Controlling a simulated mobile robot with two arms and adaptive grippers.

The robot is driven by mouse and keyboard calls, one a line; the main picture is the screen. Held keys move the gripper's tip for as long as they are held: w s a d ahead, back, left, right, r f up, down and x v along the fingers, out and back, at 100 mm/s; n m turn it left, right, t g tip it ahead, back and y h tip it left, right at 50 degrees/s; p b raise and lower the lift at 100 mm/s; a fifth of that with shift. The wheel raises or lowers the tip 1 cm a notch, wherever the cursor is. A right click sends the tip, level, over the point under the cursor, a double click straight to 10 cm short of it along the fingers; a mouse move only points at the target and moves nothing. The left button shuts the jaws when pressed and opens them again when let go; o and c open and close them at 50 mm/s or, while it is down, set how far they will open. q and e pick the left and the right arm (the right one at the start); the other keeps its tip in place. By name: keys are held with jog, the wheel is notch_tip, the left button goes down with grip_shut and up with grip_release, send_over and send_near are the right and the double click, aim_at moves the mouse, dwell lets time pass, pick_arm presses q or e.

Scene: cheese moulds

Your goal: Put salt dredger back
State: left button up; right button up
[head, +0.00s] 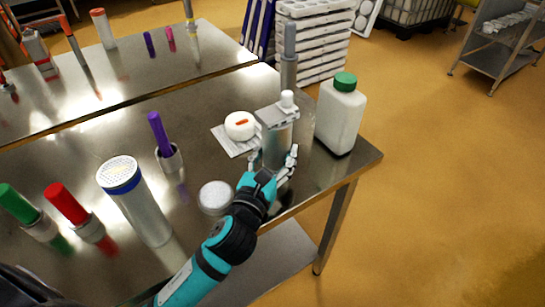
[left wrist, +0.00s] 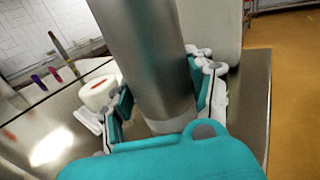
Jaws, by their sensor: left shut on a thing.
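A metal cylinder with a perforated pale top and a blue band, which looks like the salt dredger (head: 137,205), stands on the steel table, left of my left arm. My left gripper (head: 273,176) is at the table's right part, shut on a plain metal cylinder (head: 277,146). In the left wrist view this cylinder (left wrist: 150,60) stands between the two fingers (left wrist: 165,105). I cannot tell whether its base touches the table. A flat metal piece and a white knob show at its top. My right gripper is not in view.
The steel table (head: 110,135) also bears a white jug with a green cap (head: 340,115) close right of the held cylinder, a white round piece (head: 239,126) behind left, a shallow round dish (head: 215,197), a purple-handled tool (head: 160,133), and red and green handled tools at left.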

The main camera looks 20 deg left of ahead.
pick_arm(q)
jog(key=shift+d, duration=0.1)
jog(key=shift+s+d+r, duration=0.15)
jog(key=shift+s+r, duration=0.05)
jog(key=shift+s, duration=0.15)
jog(key=o, duration=1)
jog(key=shift+f, duration=0.25)
jog(key=o, duration=0.4)
jog(key=shift+o, duration=0.2)
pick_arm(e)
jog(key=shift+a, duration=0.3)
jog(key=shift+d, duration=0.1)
